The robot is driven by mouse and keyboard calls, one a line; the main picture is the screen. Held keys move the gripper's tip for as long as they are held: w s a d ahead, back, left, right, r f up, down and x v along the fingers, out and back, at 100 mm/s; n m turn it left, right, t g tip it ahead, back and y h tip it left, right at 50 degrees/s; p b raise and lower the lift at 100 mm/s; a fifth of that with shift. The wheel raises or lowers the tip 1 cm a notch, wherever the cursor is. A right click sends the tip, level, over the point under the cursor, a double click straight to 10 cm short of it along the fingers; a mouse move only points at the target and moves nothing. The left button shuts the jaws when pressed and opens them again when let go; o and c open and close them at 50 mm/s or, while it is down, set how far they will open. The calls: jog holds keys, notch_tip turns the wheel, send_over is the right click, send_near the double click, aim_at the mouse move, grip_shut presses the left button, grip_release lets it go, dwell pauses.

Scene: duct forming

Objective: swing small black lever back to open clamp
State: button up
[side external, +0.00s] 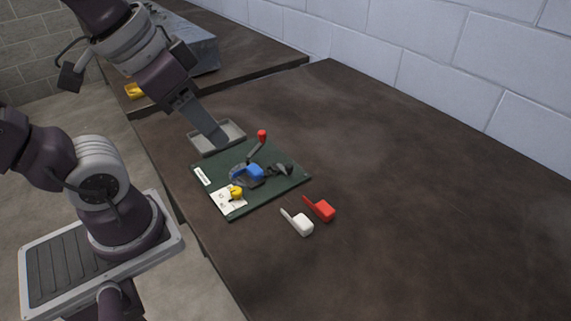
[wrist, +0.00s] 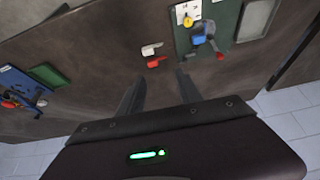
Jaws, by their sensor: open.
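A dark green board (side external: 205,174) lies on the brown table, carrying a small clamp fixture. A blue block (side external: 255,172) sits at its middle, and the small black lever (side external: 283,169) lies to the block's right. A longer handle with a red knob (side external: 262,136) rises behind the block. A yellow knob (side external: 236,192) sits by a white label. In the wrist view the board (wrist: 228,20) is at the top, with the blue block (wrist: 199,40) on it; the small lever is too small to make out clearly. My gripper (wrist: 158,88) is open and empty, above the table and apart from the fixture.
A shallow grey tray (side external: 217,137) lies behind the board. A white piece (side external: 301,224) and a red piece (side external: 322,208) lie in front of it. A blue board (wrist: 20,88) and a green pad (wrist: 50,75) show at left in the wrist view. The table's right side is clear.

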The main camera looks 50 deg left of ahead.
jog(key=w+a+f+m+g, duration=0.2)
jog(key=w, duration=0.7)
jog(key=m+g, duration=0.3)
send_over(289, 165)
notch_tip(289, 165, down, 15)
jog(key=shift+w+a+f, duration=0.1)
jog(key=shift+a, duration=0.05)
notch_tip(289, 165, down, 7)
jog(key=shift+r, duration=0.1)
jog(key=shift+f, duration=0.3)
jog(key=shift+c, duration=0.2)
grip_shut()
